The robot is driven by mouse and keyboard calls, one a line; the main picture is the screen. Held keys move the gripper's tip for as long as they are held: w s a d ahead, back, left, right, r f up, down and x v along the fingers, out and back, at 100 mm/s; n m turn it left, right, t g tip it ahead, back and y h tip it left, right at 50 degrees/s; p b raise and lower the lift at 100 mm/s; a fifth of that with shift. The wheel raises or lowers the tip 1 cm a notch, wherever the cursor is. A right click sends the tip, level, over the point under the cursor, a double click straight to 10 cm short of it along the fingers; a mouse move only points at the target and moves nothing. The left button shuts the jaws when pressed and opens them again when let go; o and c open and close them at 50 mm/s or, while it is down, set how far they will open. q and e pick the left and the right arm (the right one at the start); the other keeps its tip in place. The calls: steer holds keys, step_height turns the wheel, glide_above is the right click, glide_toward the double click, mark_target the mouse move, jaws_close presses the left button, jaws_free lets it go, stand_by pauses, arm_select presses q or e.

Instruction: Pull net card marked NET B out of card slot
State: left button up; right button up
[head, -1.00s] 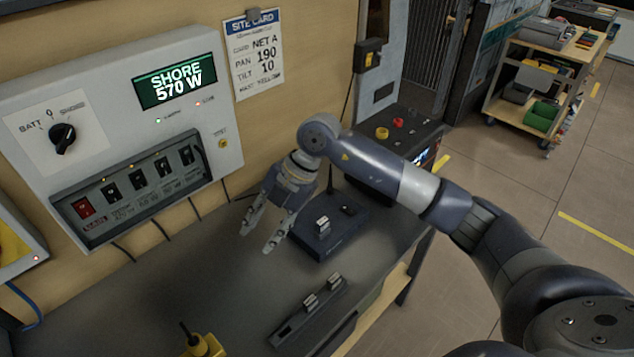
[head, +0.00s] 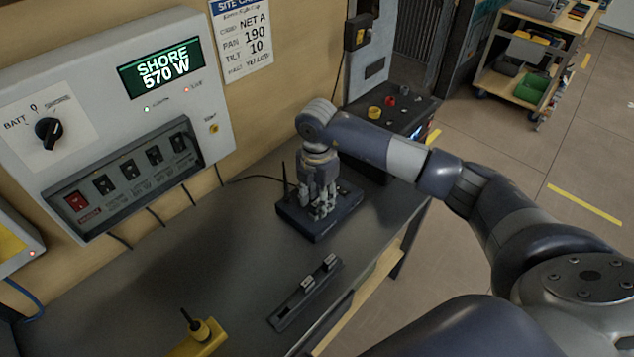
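A dark box with antenna (head: 322,233) stands on the bench under my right arm and has a card in its slot. My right gripper (head: 319,210) points down over the box, its fingers around that card. The fingers hide most of the card, and its marking cannot be read. Whether the fingers are closed on it or still apart is not clear. A dark rack (head: 292,308) nearer on the bench holds two upright cards, one card (head: 307,283) and another card (head: 330,262); their markings are too small to read. My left gripper is out of view.
The wall panel (head: 215,100) reads SHORE 570 W. A site card (head: 243,42) beside it reads NET A, PAN 190, TILT 10. A yellow object (head: 203,338) stands at the front. A control box (head: 395,110) is behind my arm. The bench's left part is clear.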

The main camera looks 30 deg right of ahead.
steer(key=shift+f, duration=1)
steer(key=shift+r, duration=0.1)
jaws_close()
